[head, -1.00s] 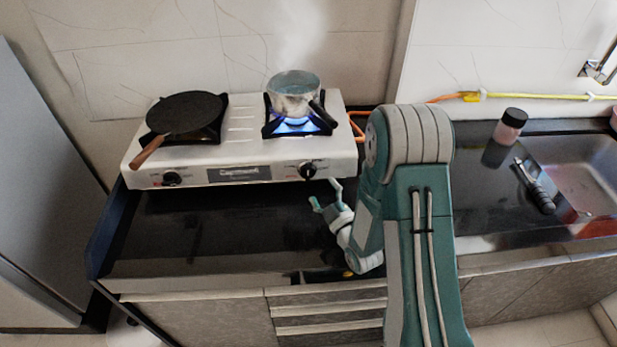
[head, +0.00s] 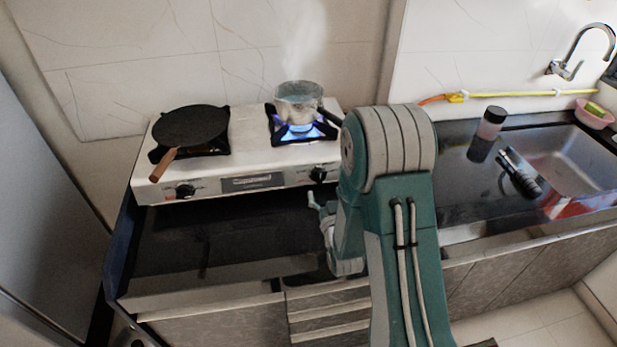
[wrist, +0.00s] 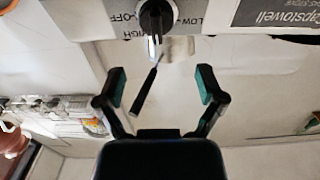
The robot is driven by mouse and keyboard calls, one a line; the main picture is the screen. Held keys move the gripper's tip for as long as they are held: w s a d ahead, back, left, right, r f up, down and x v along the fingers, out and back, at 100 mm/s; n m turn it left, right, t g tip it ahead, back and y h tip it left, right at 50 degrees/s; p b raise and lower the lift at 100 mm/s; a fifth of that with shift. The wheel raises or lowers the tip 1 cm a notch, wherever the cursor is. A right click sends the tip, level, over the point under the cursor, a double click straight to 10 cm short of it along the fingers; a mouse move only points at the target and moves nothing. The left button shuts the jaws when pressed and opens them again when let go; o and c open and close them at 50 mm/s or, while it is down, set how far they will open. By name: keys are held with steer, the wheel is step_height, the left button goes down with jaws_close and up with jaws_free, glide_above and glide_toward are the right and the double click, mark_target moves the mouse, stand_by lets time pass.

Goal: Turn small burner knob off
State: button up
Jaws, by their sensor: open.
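The stove has two black front knobs: a left one (head: 185,190) below the pan and a right one (head: 318,173) below the lit pot burner (head: 300,131). Blue flame shows under the pot. My gripper (head: 316,205) is just in front of and below the right knob, partly hidden by my arm. In the wrist view, my gripper (wrist: 161,86) is open and empty, its two fingers spread apart. A black knob (wrist: 156,18) with LOW, OFF and HIGH marks sits at the top edge, beyond the fingertips and roughly centred between them. No contact shows.
A steaming pot (head: 298,97) stands on the right burner, its dark handle pointing toward my arm. A black pan (head: 190,126) with a wooden handle is on the left burner. A bottle (head: 491,122) and a sink (head: 575,160) are at the right. The counter before the stove is clear.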

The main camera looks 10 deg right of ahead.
mark_target(320, 176)
steer(key=w, duration=0.6)
steer(key=shift+w+d, duration=0.2)
steer(key=shift+w, duration=0.1)
steer(key=shift+w+a, duration=0.2)
steer(key=shift+w, duration=0.3)
steer(key=shift+c, duration=0.3)
steer(key=shift+s+d, duration=0.1)
steer(key=shift+d, duration=0.05)
steer(key=c, duration=1.1)
